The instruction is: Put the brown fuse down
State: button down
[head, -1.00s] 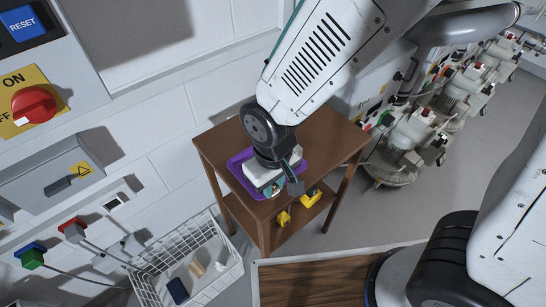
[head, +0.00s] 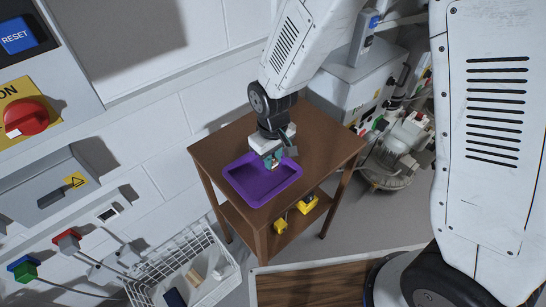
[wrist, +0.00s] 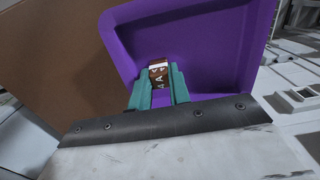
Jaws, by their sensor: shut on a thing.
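The brown fuse (wrist: 158,75) has a white end and pale markings, and shows between the teal fingers of my gripper (wrist: 159,82) in the wrist view. My gripper is shut on it. In the head view my gripper (head: 273,162) points down over the back right part of a purple tray (head: 262,194). The tray also shows in the wrist view (wrist: 205,35), behind the fuse, and looks empty. The fuse is too small to make out in the head view. I cannot tell whether it touches the tray floor.
The tray lies on a brown wooden table (head: 325,152) with free top at its right. Yellow objects (head: 308,205) sit on the shelf below. A white wire basket (head: 205,262) with several items stands at front left. Wall switches are at left, grey machines (head: 400,145) at right.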

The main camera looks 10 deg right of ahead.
jog(key=c, duration=1.3)
grip_release()
jog(key=shift+r, duration=0.1)
notch_tip(320, 180, up, 11)
jog(key=s+d+r+m, duration=0.2)
jog(key=s+d+r, duration=0.1)
jog(key=d+r, duration=0.4)
jog(key=s+d+r+m, duration=0.2)
jog(key=s+d+r, duration=0.2)
jog(key=s+d, duration=0.3)
jog(key=s+d+r+m+t, duration=0.1)
jog(key=s+d+r+m, duration=0.1)
jog(key=s+d+r, duration=0.2)
jog(key=s+d, duration=0.3)
jog(key=s, duration=0.2)
jog(key=shift+s+r+m, duration=0.3)
jog(key=shift+r+m, duration=0.05)
jog(key=shift+m, duration=0.05)
